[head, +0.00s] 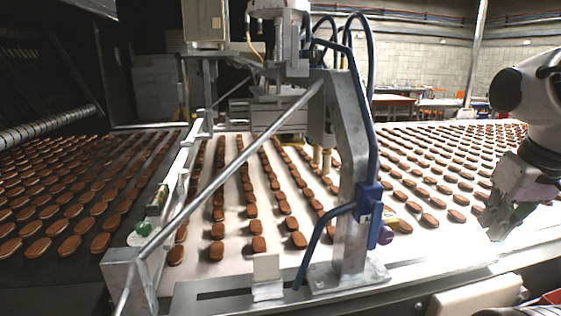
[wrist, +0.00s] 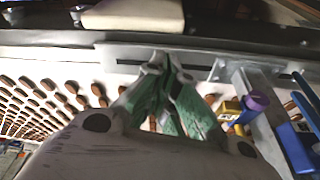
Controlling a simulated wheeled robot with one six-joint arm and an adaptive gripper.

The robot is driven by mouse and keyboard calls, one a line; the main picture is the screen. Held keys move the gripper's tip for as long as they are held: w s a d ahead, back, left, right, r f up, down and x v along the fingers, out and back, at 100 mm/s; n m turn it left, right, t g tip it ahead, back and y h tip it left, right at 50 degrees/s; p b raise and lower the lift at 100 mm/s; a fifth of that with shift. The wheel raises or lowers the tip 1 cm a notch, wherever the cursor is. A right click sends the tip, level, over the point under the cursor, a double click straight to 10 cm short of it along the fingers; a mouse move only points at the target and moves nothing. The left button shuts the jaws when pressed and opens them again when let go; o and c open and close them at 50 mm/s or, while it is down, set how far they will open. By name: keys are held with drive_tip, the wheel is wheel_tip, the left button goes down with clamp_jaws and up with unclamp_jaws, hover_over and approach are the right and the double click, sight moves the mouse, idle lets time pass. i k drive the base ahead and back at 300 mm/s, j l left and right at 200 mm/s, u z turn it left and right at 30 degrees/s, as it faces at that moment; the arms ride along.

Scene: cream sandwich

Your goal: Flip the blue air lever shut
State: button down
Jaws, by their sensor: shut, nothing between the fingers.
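The blue air valve (head: 369,202) is fixed to the side of a grey metal post, with blue hoses running to it. A violet-blue lever end (head: 385,235) sticks out at its lower right, beside a small yellow part (head: 391,221). In the wrist view the lever end (wrist: 256,102) and yellow part (wrist: 230,108) are right of my gripper (wrist: 165,62). My gripper's green-padded fingers are shut together and empty. In the head view my gripper (head: 492,226) hangs at the right, apart from the valve. The lever's exact angle is hard to tell.
The grey post (head: 350,180) and a diagonal bar (head: 230,180) stand over the white conveyor (head: 240,262), which carries rows of brown biscuits. A grey front rail (head: 220,295) with a small pale block (head: 267,272) runs along the near edge.

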sight(377, 206)
drive_tip(key=k+j+z, duration=0.25)
drive_tip(key=k+j, duration=0.45)
